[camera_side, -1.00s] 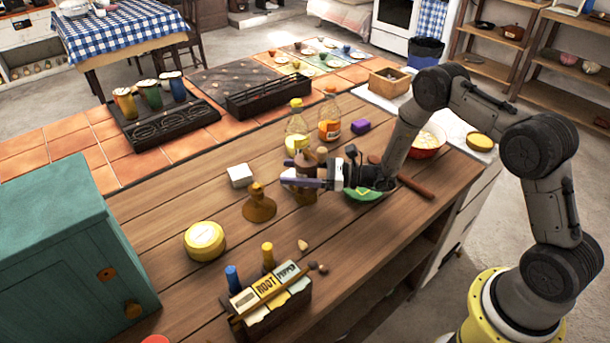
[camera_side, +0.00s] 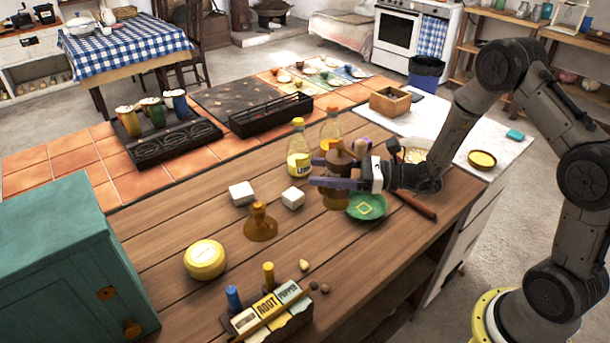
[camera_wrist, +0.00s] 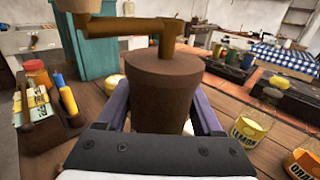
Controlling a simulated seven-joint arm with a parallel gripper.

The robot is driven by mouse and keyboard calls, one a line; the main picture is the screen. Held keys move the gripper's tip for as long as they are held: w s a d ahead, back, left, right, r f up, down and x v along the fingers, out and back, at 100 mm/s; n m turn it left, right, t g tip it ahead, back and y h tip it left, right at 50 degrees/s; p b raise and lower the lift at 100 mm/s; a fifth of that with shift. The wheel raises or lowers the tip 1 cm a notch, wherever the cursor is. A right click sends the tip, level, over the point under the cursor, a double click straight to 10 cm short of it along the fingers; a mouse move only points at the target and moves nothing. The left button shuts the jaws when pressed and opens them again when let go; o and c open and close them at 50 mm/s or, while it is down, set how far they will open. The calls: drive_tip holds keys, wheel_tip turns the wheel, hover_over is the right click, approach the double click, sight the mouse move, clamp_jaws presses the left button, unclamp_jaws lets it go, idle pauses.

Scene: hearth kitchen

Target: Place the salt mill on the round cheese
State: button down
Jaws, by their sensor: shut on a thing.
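My gripper (camera_side: 338,184) is shut on a brown mill, which I take to be the salt mill (camera_side: 338,162). The mill is upright between the fingers, beside the green plate in the side view. In the wrist view the mill (camera_wrist: 165,90) fills the middle, its crank handle on top; its lower end is hidden. The round cheese (camera_side: 205,257) is a yellow disc on the wooden counter, left of and nearer the camera than my gripper. A small yellow part of it (camera_wrist: 112,84) shows behind the mill in the wrist view. Nothing rests on it.
An amber knobbed piece (camera_side: 260,222) and two white blocks (camera_side: 241,193) (camera_side: 293,198) stand between mill and cheese. The lemon bottle (camera_side: 299,155) and green plate (camera_side: 367,206) are near my gripper.

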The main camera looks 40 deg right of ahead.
sight(344, 171)
drive_tip(key=s, duration=0.1)
drive_tip(key=s+d+r, duration=0.1)
drive_tip(key=s, duration=0.1)
drive_tip(key=s+r, duration=0.1)
drive_tip(key=s, duration=0.1)
drive_tip(key=shift+d+r, duration=0.15)
drive_tip(key=w+a+r+n+g+y, duration=0.2)
drive_tip(key=w+a+r+g, duration=0.1)
drive_tip(key=a, duration=0.9)
drive_tip(key=w+a+r+n+g+y, duration=0.2)
drive_tip(key=a+r+g, duration=0.1)
drive_tip(key=a, duration=0.8)
drive_tip(key=shift+n, duration=0.3)
drive_tip(key=shift+w+a+f, duration=1.35)
drive_tip(key=shift+w+f, duration=0.55)
drive_tip(key=shift+f, duration=0.3)
drive_tip(key=shift+w+a+f, duration=1.3)
drive_tip(key=shift+w+f, duration=0.65)
drive_tip(key=shift+f, duration=0.3)
drive_tip(key=shift+w+a+f, duration=1.35)
drive_tip(key=shift+w+f, duration=0.55)
drive_tip(key=shift+f, duration=0.3)
drive_tip(key=shift+f, duration=0.15)
